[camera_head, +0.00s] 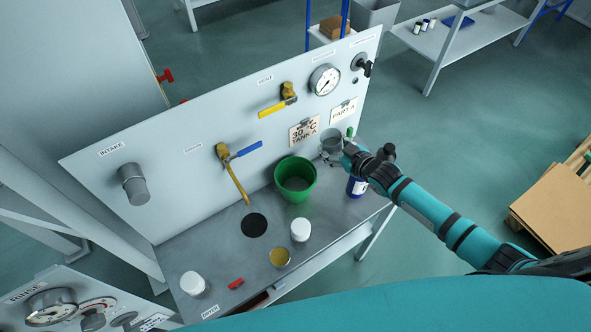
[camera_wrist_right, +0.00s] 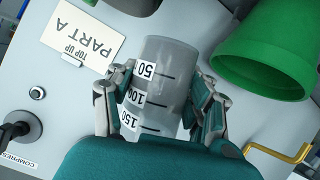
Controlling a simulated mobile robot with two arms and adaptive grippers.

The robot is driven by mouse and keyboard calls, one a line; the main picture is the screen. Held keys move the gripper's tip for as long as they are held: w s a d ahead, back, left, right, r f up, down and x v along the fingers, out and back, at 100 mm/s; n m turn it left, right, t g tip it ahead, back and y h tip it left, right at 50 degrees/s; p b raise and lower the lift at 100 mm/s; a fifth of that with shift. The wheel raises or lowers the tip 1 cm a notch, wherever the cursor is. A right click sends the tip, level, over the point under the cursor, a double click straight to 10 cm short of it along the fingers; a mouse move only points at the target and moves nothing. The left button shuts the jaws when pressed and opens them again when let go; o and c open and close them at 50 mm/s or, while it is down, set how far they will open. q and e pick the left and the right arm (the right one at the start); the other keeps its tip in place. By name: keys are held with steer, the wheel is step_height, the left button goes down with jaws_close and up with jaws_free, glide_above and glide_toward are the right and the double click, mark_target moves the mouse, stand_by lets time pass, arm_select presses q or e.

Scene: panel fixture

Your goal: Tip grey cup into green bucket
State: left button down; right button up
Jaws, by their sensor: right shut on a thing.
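The grey cup (camera_head: 331,142) is to the right of the green bucket (camera_head: 295,180), close to the panel. In the right wrist view the cup (camera_wrist_right: 168,75) is translucent grey with black volume marks. My right gripper (camera_wrist_right: 160,96) has one finger on each side of it and is shut on it. In the head view the right gripper (camera_head: 345,152) partly covers the cup; whether the cup touches the bench is hard to tell. The bucket stands open on the bench and also shows in the right wrist view (camera_wrist_right: 268,55), beside the cup. My left gripper is out of view.
White tubs (camera_head: 300,230) (camera_head: 193,283), a yellow-topped tin (camera_head: 279,257) and a red item (camera_head: 236,283) are on the bench (camera_head: 225,260). A yellow pipe (camera_head: 238,186) comes down left of the bucket.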

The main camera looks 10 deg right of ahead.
steer(key=shift+a+f+n, duration=0.15)
steer(key=shift+a+n, duration=0.15)
steer(key=shift+s+a+f+n+h+b, duration=0.1)
steer(key=shift+a+f+n+h+b, duration=0.15)
steer(key=shift+f, duration=0.2)
steer(key=shift+a+f+n+h+b, duration=0.1)
steer(key=shift+f+h+b, duration=0.05)
steer(key=shift+f+h, duration=0.25)
steer(key=shift+a+f+b, duration=0.1)
steer(key=shift+f+b, duration=0.2)
steer(key=shift+b, duration=0.1)
steer(key=shift+a+r+n+h+p, duration=0.2)
steer(key=shift+r+p, duration=0.1)
steer(key=shift+r, duration=0.15)
steer(key=shift+a+r+n+h+p, duration=0.1)
steer(key=shift+r+n+p, duration=0.05)
steer(key=shift+r+p, duration=0.2)
steer(key=shift+s+a+r+n, duration=0.1)
steer(key=shift+a+r+n, duration=0.05)
steer(key=shift+r+n, duration=0.15)
steer(key=shift+a+r+h, duration=0.1)
steer(key=shift+r+h, duration=0.05)
steer(key=shift+h, duration=0.1)
steer(key=shift+b, duration=0.3)
steer(key=shift+a+f+n, duration=0.1)
steer(key=shift+f+n, duration=0.15)
steer(key=shift+n, duration=0.15)
